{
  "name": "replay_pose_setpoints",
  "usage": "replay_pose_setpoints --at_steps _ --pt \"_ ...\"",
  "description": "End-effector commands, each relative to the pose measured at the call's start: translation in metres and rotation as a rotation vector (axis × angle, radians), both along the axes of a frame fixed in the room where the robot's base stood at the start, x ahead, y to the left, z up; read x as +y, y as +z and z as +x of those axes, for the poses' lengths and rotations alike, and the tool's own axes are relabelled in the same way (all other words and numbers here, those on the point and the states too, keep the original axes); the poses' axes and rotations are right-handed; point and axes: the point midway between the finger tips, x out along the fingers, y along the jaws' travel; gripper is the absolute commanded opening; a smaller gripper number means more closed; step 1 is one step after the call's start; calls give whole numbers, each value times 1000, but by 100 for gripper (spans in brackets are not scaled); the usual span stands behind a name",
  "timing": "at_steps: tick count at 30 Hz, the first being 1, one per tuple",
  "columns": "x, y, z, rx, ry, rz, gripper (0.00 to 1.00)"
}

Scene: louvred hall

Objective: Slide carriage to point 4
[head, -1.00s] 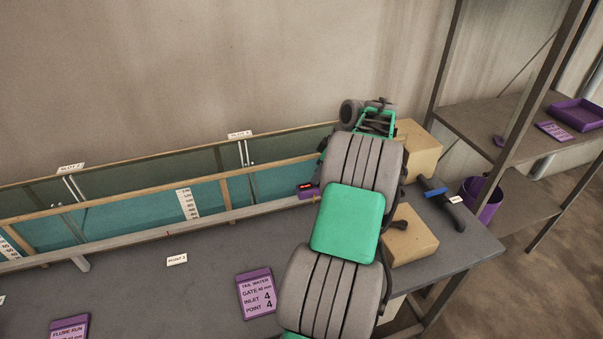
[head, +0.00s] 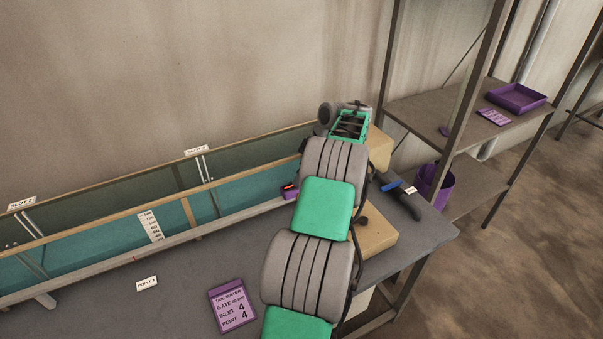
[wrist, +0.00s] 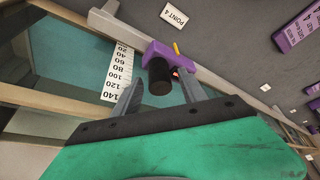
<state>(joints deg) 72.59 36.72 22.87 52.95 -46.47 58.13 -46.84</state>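The purple carriage (wrist: 160,52) sits on the pale rail along the tank's near side, with a yellow pointer (wrist: 178,48) and a dark round knob (wrist: 160,80). The "POINT 4" card (wrist: 174,15) lies on the bench roughly across from the carriage; I cannot see a rail mark under the carriage. My gripper (wrist: 161,88) has one finger on each side of the knob, with gaps visible. In the head view the carriage (head: 289,191) shows just left of my arm, which hides its right side. My fingers are hidden there.
The glass tank (head: 110,220) runs along the wall, with a white scale (head: 151,227). A purple note (head: 232,305) and a point card (head: 147,284) lie on the bench. Right of my arm are a tan block (head: 375,235) and a blue-and-black tool (head: 400,198). Shelves (head: 450,120) stand beyond.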

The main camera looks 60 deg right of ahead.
Motion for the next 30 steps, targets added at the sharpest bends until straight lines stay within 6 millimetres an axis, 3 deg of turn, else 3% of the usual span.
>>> replay_pose_setpoints --at_steps 8,18,30 --pt "-1 5 -2 0 -1 -1 50" --pt "-8 65 -26 0 -1 -1 50" --pt "-8 72 -29 0 -1 1 50"
